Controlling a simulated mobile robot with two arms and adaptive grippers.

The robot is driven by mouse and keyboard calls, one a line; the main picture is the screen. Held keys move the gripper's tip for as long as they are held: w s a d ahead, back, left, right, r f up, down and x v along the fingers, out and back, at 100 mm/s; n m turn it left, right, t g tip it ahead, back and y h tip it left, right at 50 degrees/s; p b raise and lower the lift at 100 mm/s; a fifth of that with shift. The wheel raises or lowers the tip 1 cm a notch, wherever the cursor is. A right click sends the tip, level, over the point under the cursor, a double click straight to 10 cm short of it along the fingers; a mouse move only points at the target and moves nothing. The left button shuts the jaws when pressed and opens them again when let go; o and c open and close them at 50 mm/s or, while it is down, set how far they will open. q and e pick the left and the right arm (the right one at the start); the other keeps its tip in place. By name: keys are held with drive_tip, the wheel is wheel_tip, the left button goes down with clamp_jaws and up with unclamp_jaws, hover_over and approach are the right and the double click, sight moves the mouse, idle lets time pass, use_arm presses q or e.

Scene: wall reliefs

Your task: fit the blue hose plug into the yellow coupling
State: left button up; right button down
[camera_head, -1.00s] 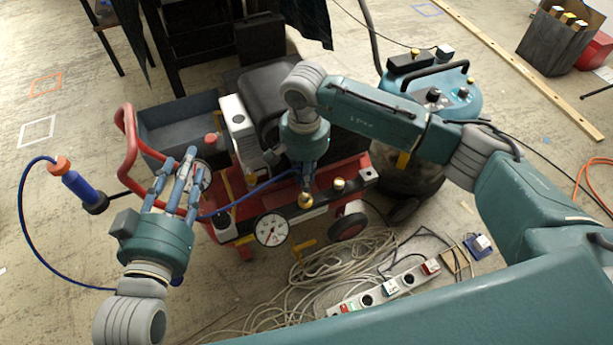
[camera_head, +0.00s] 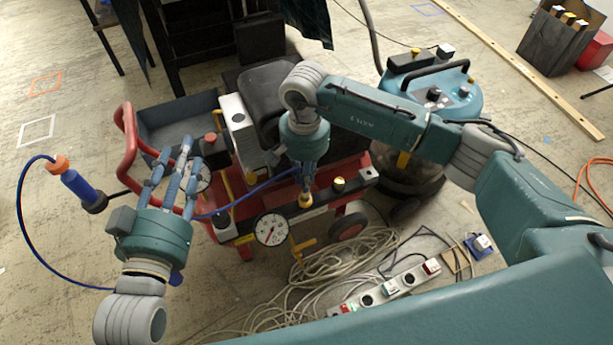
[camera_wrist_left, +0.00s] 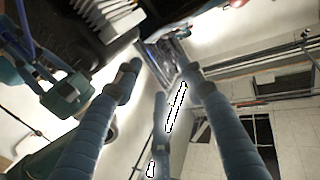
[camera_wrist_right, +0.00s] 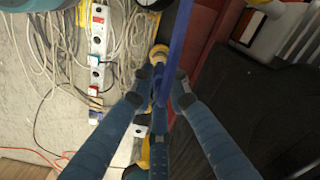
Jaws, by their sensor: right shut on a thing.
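My right gripper (camera_head: 304,186) points down at the front of the red cart, its fingers closed together on the blue hose plug, which they mostly hide. The plug's blue hose (camera_head: 262,188) runs left from the fingers; it crosses the right wrist view (camera_wrist_right: 181,45). The yellow coupling (camera_head: 305,201) is right below the fingertips; in the right wrist view (camera_wrist_right: 158,51) it shows just beyond them. Whether the plug touches or enters it is hidden. My left gripper (camera_head: 180,158) is open and empty, fingers spread upward beside the cart's red handle.
A power strip (camera_head: 385,289) and loose pale cable lie in front. A teal vacuum (camera_head: 440,95) stands behind my right arm. Floor at far left is mostly clear.

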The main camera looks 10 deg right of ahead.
use_arm(q)
drive_tip(key=shift+d+r, duration=0.1)
drive_tip(key=shift+r, duration=0.3)
drive_tip(key=shift+r+t, duration=0.3)
drive_tip(key=shift+r, duration=0.05)
drive_tip(key=shift+d+r+t+h+b, duration=0.15)
drive_tip(key=shift+r+t+h+b, duration=0.3)
drive_tip(key=shift+r, duration=0.55)
drive_tip(key=shift+r, duration=0.1)
drive_tip(key=shift+s+r+t, duration=0.1)
drive_tip(key=shift+r+t, duration=0.15)
idle(1.6)
drive_tip(key=shift+s+r+t, duration=0.1)
drive_tip(key=shift+r+t, duration=0.2)
drive_tip(key=shift+r, duration=0.25)
drive_tip(key=shift+d+r, duration=0.1)
drive_tip(key=shift+r, duration=0.2)
